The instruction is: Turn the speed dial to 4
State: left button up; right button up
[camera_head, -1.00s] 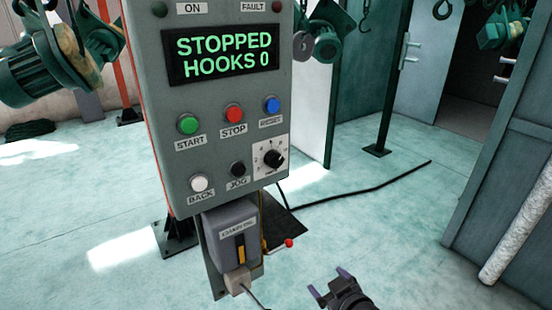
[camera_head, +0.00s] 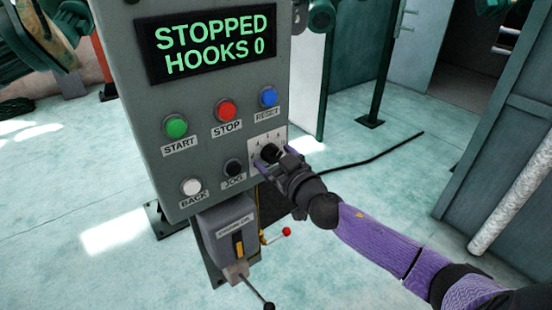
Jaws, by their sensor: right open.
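The speed dial (camera_head: 270,152) is a black knob on a white square plate (camera_head: 254,143) at the lower right of the grey control panel (camera_head: 135,100). The gripper hides part of the plate, and the dial's marks are too small to read. The display (camera_head: 207,44) reads STOPPED, HOOKS 0. My left gripper is not in view.
Close to the dial are the black JOG button (camera_head: 233,168), red STOP button (camera_head: 226,110) and blue RESET button (camera_head: 268,97). The green START button (camera_head: 176,126) and white BACK button (camera_head: 191,187) are further left. A grey switch box (camera_head: 224,222) hangs below.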

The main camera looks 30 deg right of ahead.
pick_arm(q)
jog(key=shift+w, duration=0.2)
pick_arm(e)
jog(key=c, duration=0.3)
grip_shut()
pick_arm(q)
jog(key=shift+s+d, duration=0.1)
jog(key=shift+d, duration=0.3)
